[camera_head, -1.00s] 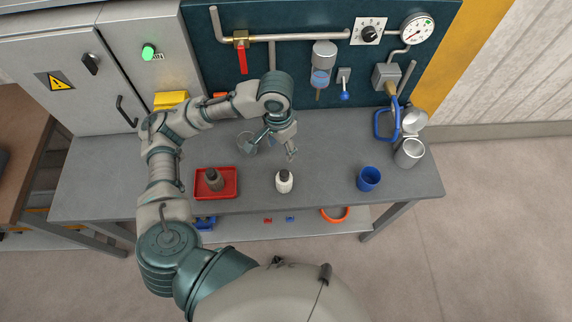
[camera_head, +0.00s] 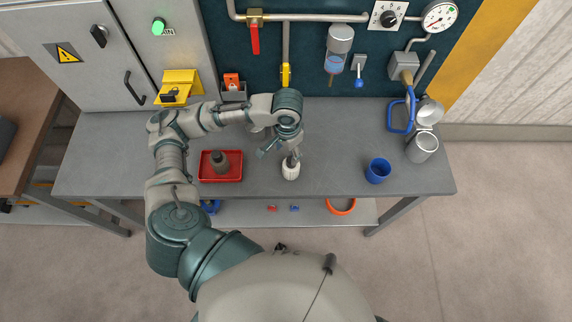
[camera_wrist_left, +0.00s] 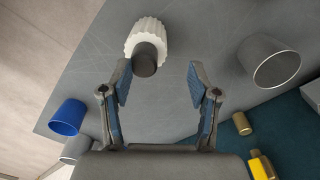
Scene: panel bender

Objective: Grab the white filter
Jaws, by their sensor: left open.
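The white filter (camera_head: 290,170) has a ribbed white body and a dark cap, and stands near the front edge of the grey workbench. My right gripper does not show.
A red tray (camera_head: 221,178) holding a dark grey bottle (camera_head: 220,162) is left of the filter. A blue cup (camera_head: 378,171) and a lidded metal canister (camera_head: 422,147) stand to the right. The bench (camera_head: 335,140) between filter and blue cup is clear. Pipes and gauges line the back panel.

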